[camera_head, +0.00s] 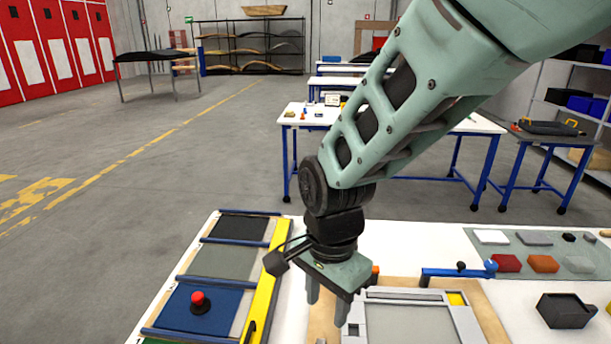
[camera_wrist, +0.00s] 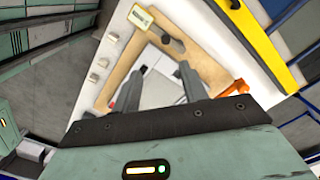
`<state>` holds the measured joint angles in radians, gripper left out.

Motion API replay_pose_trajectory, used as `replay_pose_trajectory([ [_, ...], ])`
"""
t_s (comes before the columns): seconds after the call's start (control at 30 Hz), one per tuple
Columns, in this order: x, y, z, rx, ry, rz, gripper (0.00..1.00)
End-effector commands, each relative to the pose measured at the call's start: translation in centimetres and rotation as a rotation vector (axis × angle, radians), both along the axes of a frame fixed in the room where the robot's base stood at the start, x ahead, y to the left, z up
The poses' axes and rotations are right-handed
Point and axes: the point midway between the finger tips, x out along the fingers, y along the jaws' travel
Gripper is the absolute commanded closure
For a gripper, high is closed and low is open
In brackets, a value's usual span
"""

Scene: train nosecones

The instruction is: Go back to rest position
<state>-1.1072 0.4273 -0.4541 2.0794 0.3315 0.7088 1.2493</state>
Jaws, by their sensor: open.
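My gripper (camera_head: 328,300) points down above the white worktable, with its two fingers apart and nothing seen between them. It hangs over the left edge of a tan board that carries a grey framed panel (camera_head: 408,322). In the wrist view my gripper's fingers (camera_wrist: 157,90) show dark and spread. Below them lie the tan board (camera_wrist: 120,72) and a pale surface. My arm reaches down from the upper right.
Left of my gripper are a yellow bar (camera_head: 262,290) and a blue panel with a red button (camera_head: 199,300). To the right are a blue-handled tool (camera_head: 455,271), several sanding blocks on a mat, and a black box (camera_head: 565,310). Blue-legged tables stand behind.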

Motion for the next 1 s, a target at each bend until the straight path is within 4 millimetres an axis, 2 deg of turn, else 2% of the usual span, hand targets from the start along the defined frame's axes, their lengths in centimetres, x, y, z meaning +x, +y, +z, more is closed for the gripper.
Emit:
replay_pose_trajectory([
  [0.17, -4.3, -2.9, -0.7, 0.089, 0.038, 0.399, 0.57],
  [0.3, -8.3, -5.5, -0.8, 0.131, 0.003, 0.817, 0.57],
  [0.5, -12.3, -8.8, -1.6, 0.091, -0.059, 1.288, 0.57],
  [0.7, -13.8, -10.2, -2.0, 0.048, -0.073, 1.481, 0.57],
  [1.0, -13.9, -10.2, -1.9, 0.047, -0.072, 1.494, 0.57],
])
